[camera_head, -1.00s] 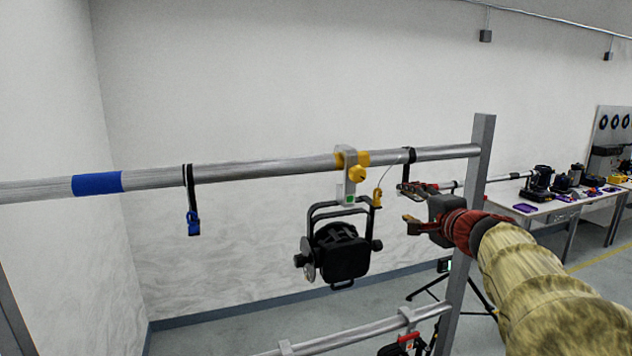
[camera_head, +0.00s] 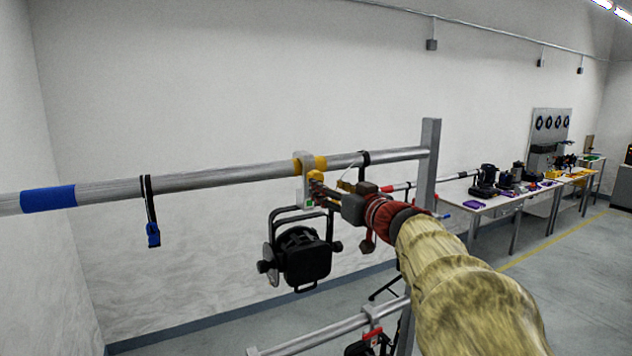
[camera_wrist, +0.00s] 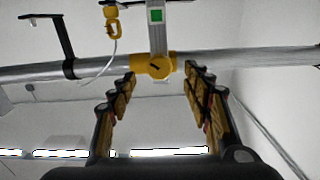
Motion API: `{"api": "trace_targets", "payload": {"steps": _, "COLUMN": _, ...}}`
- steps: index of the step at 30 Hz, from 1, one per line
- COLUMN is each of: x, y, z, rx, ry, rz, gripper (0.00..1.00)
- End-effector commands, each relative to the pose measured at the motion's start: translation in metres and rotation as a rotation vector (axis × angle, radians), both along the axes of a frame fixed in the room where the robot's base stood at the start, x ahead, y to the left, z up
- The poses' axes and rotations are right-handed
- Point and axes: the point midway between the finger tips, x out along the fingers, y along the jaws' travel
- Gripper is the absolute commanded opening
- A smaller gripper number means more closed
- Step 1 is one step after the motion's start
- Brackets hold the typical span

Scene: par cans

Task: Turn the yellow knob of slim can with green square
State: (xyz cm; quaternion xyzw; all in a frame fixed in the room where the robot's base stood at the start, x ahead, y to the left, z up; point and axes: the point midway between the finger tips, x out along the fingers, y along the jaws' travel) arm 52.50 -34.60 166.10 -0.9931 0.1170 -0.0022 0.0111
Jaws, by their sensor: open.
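The slim black can (camera_head: 303,258) hangs from the upper pipe by a grey clamp with a yellow top (camera_head: 303,163). A green square (camera_head: 309,202) marks the clamp; it also shows in the wrist view (camera_wrist: 156,15). The round yellow knob (camera_wrist: 159,66) has a dark mark and faces the wrist camera. My gripper (camera_head: 319,190) is open at the right side of the clamp. In the wrist view its fingers (camera_wrist: 160,72) spread to either side of the knob, with gaps; contact cannot be told.
The upper pipe (camera_head: 240,175) crosses the view to an upright post (camera_head: 427,165). A blue-clipped strap (camera_head: 152,230) hangs at left. A lower rail (camera_head: 330,335) and tables stand beyond.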

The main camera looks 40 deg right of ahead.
Motion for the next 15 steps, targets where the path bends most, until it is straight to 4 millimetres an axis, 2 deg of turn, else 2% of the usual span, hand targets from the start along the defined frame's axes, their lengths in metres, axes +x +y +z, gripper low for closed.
{"api": "trace_targets", "payload": {"steps": 9, "x": 0.048, "y": -0.011, "z": 0.001, "rx": 0.005, "ry": 0.002, "rz": 0.002, "gripper": 0.49}}
{"api": "trace_targets", "payload": {"steps": 15, "x": 0.065, "y": -0.015, "z": 0.001, "rx": 0.004, "ry": 0.0, "rz": 0.001, "gripper": 0.49}}
